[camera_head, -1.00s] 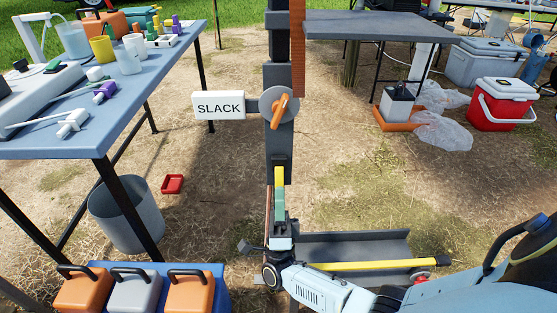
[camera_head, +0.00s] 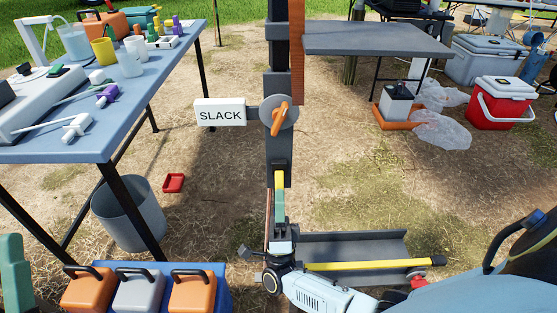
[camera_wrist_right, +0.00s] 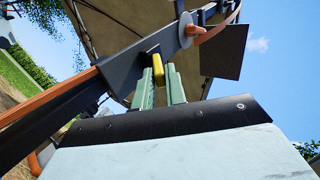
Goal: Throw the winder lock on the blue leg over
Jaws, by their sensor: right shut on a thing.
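A yellow lever (camera_head: 279,178), which appears to be the winder lock, hangs low on a dark grey post (camera_head: 280,150). My right gripper (camera_head: 279,197) is shut on its lower end, with green fingers on both sides. The right wrist view shows the yellow handle (camera_wrist_right: 157,68) between the green fingers (camera_wrist_right: 160,88). Above it, the post carries a round grey disc with an orange knob (camera_head: 281,115) and a white sign reading SLACK (camera_head: 220,112). I see no clearly blue leg. A green piece, seemingly my left gripper (camera_head: 15,275), shows cut off at the bottom left.
A blue-grey table (camera_head: 60,150) with tools stands left, a bucket (camera_head: 130,220) under it. A grey channel with a yellow bar (camera_head: 370,266) lies right of the post's foot. Several orange and grey handled blocks (camera_head: 138,290) sit at lower left. A red cooler (camera_head: 500,103) stands right.

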